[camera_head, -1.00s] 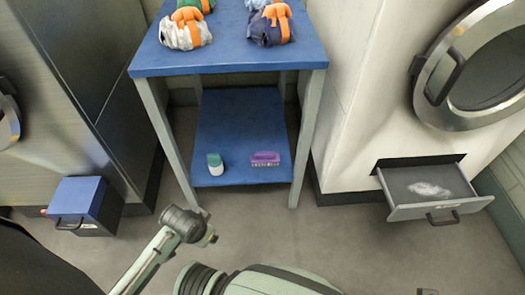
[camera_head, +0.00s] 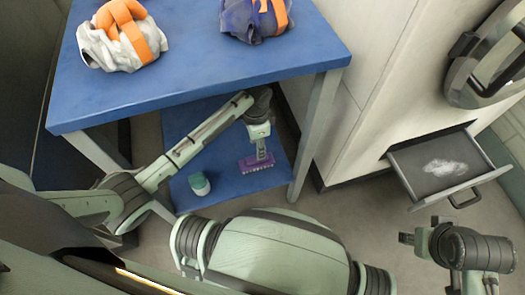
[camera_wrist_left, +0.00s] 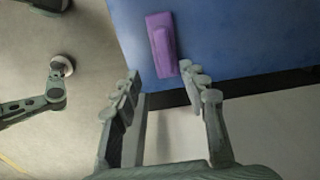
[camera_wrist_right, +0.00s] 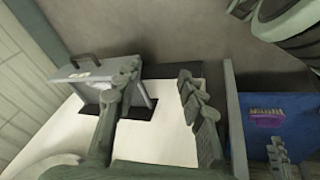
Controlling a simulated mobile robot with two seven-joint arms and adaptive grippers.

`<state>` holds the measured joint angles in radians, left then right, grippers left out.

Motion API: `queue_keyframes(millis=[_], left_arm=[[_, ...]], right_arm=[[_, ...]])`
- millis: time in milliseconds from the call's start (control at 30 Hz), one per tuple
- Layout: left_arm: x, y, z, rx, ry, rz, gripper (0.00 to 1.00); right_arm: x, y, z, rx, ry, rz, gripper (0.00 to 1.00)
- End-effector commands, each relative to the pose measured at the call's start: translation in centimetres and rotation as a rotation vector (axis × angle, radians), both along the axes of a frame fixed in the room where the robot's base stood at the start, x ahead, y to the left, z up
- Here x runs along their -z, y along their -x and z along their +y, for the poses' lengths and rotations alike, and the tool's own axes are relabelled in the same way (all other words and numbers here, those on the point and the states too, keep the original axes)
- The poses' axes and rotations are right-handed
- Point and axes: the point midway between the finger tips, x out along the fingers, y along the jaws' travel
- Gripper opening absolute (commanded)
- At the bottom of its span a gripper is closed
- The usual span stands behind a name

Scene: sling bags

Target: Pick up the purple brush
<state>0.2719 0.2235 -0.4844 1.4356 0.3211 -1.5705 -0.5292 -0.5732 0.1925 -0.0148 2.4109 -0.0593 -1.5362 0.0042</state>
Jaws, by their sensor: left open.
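The purple brush (camera_head: 257,164) lies on the blue lower shelf (camera_head: 228,185) of the table, bristles to the front. My left arm reaches in under the tabletop, and my left gripper (camera_head: 261,146) is directly over the brush. In the left wrist view the brush (camera_wrist_left: 161,45) lies just beyond the two spread, empty fingers (camera_wrist_left: 163,76); I cannot tell whether they touch it. The brush also shows in the right wrist view (camera_wrist_right: 265,118). My right gripper (camera_wrist_right: 158,80) is open and empty, away from the shelf on the right, in front of the open drawer.
The blue tabletop (camera_head: 200,85) overhangs my left arm and carries bundled bags (camera_head: 122,38). A table leg (camera_head: 315,130) stands right of the brush. An open drawer (camera_head: 440,165) juts out at right.

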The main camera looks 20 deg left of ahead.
Motion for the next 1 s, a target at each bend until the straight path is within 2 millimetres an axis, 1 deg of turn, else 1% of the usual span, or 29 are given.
queue_keyframes(millis=[100, 267, 333, 467, 600, 700, 833, 1000], left_arm=[[0.7, -0.4, -0.1, 0.027, -0.008, 0.014, 0.43], [2.4, -0.4, -0.1, 0.028, -0.007, 0.013, 0.43], [2.9, -0.4, -0.1, 0.027, -0.006, 0.011, 0.43], [4.3, -0.1, 0.0, 0.027, -0.007, 0.012, 0.43], [6.1, 0.1, 0.0, 0.026, -0.007, 0.012, 0.43], [6.9, 0.1, 0.0, 0.025, -0.007, 0.011, 0.43], [7.5, 0.0, 0.0, 0.025, -0.006, 0.009, 0.43], [7.6, 0.0, 0.0, 0.026, -0.007, 0.008, 0.43]], right_arm=[[-0.5, 0.2, 0.0, 0.000, 0.002, -0.004, 0.40], [-1.4, 0.3, 0.1, -0.002, 0.003, -0.021, 0.40], [-1.6, 0.1, 0.3, -0.006, 0.000, -0.036, 0.40], [-1.7, -1.7, 1.5, -0.036, -0.023, -0.111, 0.40], [-2.3, -4.0, 3.2, -0.074, -0.055, -0.216, 0.40], [-2.9, -5.3, 4.2, -0.096, -0.075, -0.279, 0.40], [-3.4, -6.2, 5.0, -0.112, -0.091, -0.329, 0.40], [-3.7, -6.5, 5.2, -0.117, -0.096, -0.342, 0.40]])
